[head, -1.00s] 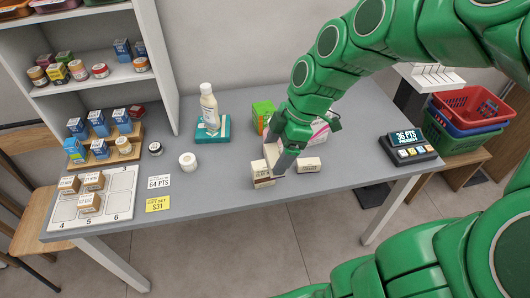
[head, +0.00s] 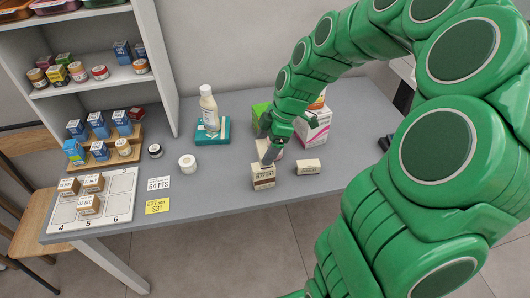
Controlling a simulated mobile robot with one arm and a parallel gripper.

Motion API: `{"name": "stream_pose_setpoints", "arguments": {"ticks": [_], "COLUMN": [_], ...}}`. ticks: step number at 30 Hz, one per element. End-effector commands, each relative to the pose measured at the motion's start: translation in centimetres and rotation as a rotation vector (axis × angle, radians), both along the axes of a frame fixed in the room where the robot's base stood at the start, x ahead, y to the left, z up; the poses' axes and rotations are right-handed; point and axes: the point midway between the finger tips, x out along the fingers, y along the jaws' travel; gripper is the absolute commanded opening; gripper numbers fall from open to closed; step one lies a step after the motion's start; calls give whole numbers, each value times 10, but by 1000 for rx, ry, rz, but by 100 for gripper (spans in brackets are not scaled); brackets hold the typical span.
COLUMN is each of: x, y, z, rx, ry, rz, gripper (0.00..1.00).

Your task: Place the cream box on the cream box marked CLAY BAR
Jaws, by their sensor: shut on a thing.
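A cream box with a brown lower band and dark lettering (head: 263,183) stands near the front edge of the grey counter. The lettering appears to read CLAY BAR. My gripper (head: 269,156) points down just above and behind this box. It is shut on another cream box (head: 277,151), largely hidden by the fingers. I cannot tell whether the held box touches the one below. A third small cream box (head: 308,167) lies on the counter just to the right.
A white and pink carton (head: 315,128) and a green box (head: 260,109) stand behind my gripper. A bottle (head: 209,108) on a teal box (head: 211,131) and a white jar (head: 187,162) are to the left. A numbered tray (head: 120,205) holds several small boxes.

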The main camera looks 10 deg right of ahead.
Motion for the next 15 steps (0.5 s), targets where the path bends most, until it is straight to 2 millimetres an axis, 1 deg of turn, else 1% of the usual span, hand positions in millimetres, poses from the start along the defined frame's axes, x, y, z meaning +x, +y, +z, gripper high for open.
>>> {"name": "stream_pose_setpoints", "arguments": {"ticks": [11,15], "x": [11,10], "y": [0,0], "z": [-14,-33], "rx": [-1,-1], "ry": [2,4], "rz": [0,0], "gripper": [53,53]}}
